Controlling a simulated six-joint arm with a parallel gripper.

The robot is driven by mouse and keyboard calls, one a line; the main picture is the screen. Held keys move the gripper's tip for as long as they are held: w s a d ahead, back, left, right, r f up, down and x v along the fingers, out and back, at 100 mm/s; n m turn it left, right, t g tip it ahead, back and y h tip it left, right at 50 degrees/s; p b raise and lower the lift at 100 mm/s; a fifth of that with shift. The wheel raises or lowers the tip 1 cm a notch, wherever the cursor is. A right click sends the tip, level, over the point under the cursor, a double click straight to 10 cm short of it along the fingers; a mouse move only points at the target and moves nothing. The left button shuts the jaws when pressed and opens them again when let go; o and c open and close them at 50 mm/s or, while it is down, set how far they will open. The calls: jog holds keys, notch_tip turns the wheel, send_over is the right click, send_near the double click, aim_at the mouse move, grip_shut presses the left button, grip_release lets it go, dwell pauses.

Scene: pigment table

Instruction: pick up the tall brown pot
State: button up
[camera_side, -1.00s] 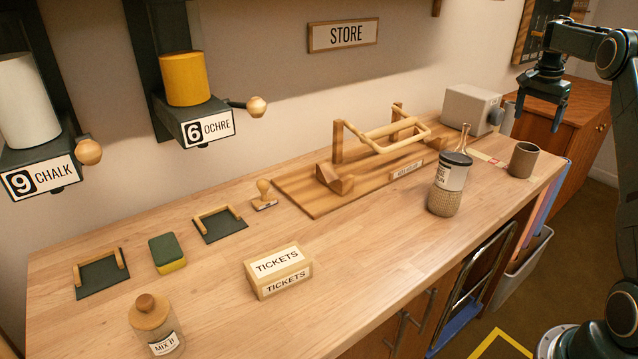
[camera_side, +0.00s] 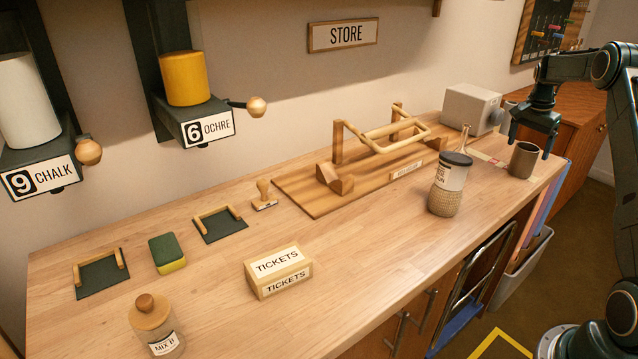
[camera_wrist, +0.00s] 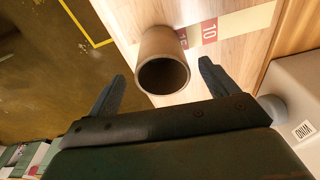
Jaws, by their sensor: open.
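The tall brown pot (camera_side: 523,160) stands upright on the far right end of the wooden counter. In the wrist view the brown pot (camera_wrist: 162,62) shows its round open mouth, dark inside. My gripper (camera_side: 530,140) is above the pot, its fingers pointing down, with the tips near the height of the rim in the side view. In the wrist view my gripper (camera_wrist: 162,82) is open, with one finger on each side of the pot and gaps between. I cannot tell how far the fingertips reach down beside the pot.
A grey box (camera_side: 470,107) stands behind and left of the pot, also at the right of the wrist view (camera_wrist: 300,100). A small bottle (camera_side: 463,138) and a dark-lidded jar (camera_side: 449,185) stand to its left. A numbered strip (camera_wrist: 210,32) lies beside the pot.

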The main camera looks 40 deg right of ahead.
aim_at(525, 157)
jog(key=shift+d+f, duration=0.2)
jog(key=shift+f, duration=1.1)
jog(key=shift+d+f, duration=0.2)
jog(key=shift+f, duration=1.05)
jog(key=c, duration=1.4)
jog(key=shift+r, duration=0.1)
jog(key=shift+r, duration=4.95)
